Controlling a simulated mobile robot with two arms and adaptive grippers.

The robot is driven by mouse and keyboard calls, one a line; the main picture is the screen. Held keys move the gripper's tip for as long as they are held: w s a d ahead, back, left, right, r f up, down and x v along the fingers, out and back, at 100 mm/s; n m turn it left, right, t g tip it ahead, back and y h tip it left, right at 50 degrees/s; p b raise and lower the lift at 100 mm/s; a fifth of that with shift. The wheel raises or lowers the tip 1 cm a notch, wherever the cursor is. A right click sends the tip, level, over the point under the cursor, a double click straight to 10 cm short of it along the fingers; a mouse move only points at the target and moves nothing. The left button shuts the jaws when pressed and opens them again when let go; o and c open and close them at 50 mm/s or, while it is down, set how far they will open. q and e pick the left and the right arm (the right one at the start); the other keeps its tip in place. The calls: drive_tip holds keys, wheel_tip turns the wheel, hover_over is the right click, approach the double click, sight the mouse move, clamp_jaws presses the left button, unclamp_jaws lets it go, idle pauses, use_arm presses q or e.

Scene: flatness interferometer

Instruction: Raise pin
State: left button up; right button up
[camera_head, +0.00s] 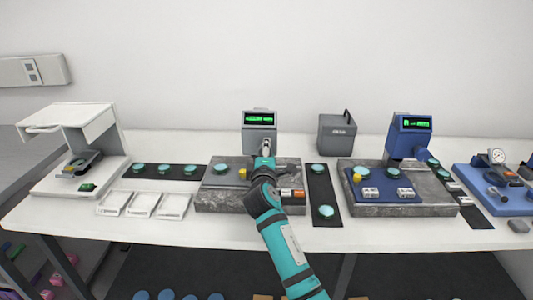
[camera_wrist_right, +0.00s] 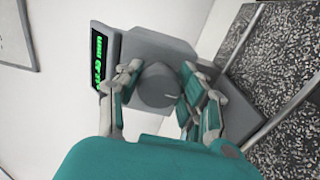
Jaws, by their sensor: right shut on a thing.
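A grey gauge unit (camera_head: 259,139) with a green lit display stands at the back of a grey granite plate (camera_head: 222,198), left of the middle. In the right wrist view the unit's grey housing (camera_wrist_right: 165,45) fills the middle, with its display (camera_wrist_right: 97,70) at the left. My right gripper (camera_head: 266,150) is at the front of this unit. In the wrist view my right gripper (camera_wrist_right: 159,82) is shut on a rounded grey knob-like pin (camera_wrist_right: 157,88), one finger on each side. The pin's lower end is hidden. My left gripper is not in view.
A blue gauge unit (camera_head: 408,136) stands on a second granite plate (camera_head: 440,205) at right. A dark strip (camera_head: 324,190) with teal discs lies between the plates. White trays (camera_head: 113,203) and a white instrument (camera_head: 75,140) are at left. A grey box (camera_head: 337,133) stands behind.

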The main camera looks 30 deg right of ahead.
drive_tip(key=shift+f, duration=0.15)
drive_tip(key=o, duration=1.2)
drive_tip(key=shift+s, duration=0.1)
drive_tip(key=v, duration=1.2)
